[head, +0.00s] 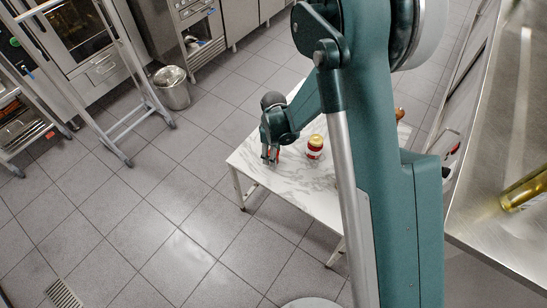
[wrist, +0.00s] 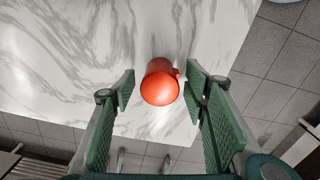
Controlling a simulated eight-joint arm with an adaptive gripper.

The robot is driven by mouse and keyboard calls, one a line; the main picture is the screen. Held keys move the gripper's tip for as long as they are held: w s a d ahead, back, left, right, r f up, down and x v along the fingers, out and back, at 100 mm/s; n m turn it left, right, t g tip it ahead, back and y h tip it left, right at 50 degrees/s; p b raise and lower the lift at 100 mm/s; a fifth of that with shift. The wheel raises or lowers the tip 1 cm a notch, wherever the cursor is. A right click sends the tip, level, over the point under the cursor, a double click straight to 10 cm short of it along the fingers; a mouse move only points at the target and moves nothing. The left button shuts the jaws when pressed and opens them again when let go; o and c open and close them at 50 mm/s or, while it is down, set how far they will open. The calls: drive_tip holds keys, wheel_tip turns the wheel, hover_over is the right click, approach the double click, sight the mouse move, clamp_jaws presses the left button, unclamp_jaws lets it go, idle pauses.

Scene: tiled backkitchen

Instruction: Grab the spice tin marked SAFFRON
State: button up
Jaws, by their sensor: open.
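A red-orange rounded thing (wrist: 160,84) sits on the white marble table (wrist: 60,50), between my gripper's fingers in the wrist view. A small bump shows on its right side, and no marking can be read. My gripper (head: 270,160) is open, with a gap on both sides of the red thing; only a sliver of red shows beside the fingers in the head view. A jar with a yellow lid and a red and pale body (head: 314,147) stands upright on the table to the right of my gripper. The word SAFFRON cannot be read anywhere.
My arm hides much of the table's right side, where a brown-orange thing (head: 399,113) partly shows. A gold bottle-like thing (head: 526,188) lies on the steel counter (head: 500,235) at right. A metal bin (head: 172,88) stands on the tiled floor. The table's front left is clear.

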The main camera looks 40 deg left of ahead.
drive_tip(key=c, duration=1.1)
drive_tip(key=shift+o, duration=0.2)
drive_tip(key=shift+r, duration=0.1)
drive_tip(key=shift+r+p, duration=1.05)
drive_tip(key=shift+r, duration=3.85)
